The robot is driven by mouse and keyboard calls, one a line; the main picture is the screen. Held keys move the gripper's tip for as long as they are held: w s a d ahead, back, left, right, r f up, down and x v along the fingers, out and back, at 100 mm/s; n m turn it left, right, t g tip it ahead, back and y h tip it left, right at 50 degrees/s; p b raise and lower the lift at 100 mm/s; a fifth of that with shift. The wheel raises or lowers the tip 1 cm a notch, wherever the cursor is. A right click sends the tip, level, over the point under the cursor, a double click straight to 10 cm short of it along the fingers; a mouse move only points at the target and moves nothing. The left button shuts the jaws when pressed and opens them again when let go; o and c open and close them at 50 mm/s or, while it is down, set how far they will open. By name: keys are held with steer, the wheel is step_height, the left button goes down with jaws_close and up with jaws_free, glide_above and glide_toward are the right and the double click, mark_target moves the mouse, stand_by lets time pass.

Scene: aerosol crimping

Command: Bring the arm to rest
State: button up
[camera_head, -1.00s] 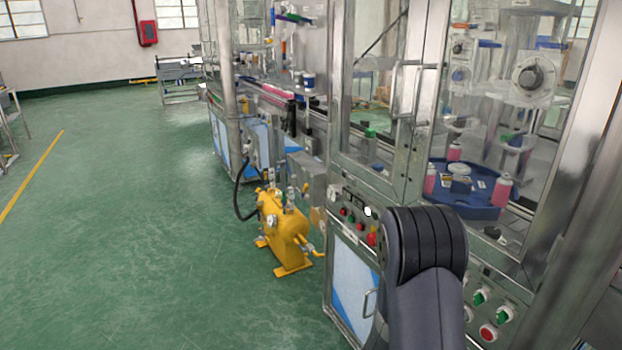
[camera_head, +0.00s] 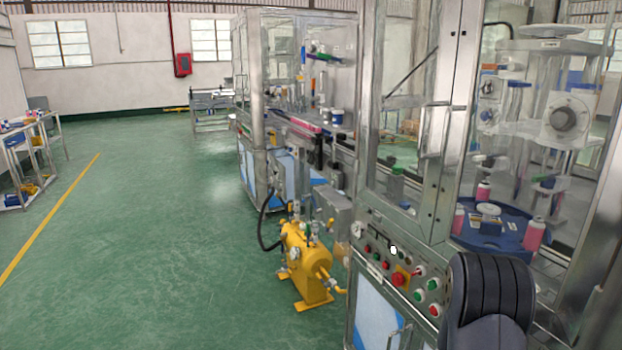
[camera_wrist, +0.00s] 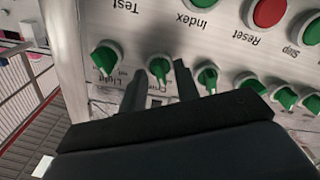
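My gripper (camera_wrist: 160,75) shows in the wrist view in front of a pale control panel (camera_wrist: 150,25). Its two dark fingers are apart, with a visible gap between them. A green knob (camera_wrist: 159,68) shows in that gap, at or just beyond the fingertips; I cannot tell whether they touch it. Nothing is seen held. In the head view my arm's dark link (camera_head: 490,300) is at the lower right, in front of the machine's panel (camera_head: 385,262). The gripper itself is out of that view.
More green knobs (camera_wrist: 105,57) and a red button (camera_wrist: 269,12) sit close by on the panel. A yellow tank (camera_head: 305,265) stands on the floor beside the machine. Behind glass is a blue turntable (camera_head: 480,238) with pink cans. The green floor (camera_head: 150,250) at left is clear.

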steer(key=s+a+m+p, duration=0.2)
steer(key=s+a+m, duration=0.1)
steer(key=a+m, duration=0.5)
steer(key=shift+s+m, duration=0.25)
steer(key=shift+m, duration=1.65)
stand_by(1.0)
steer(key=shift+f, duration=0.15)
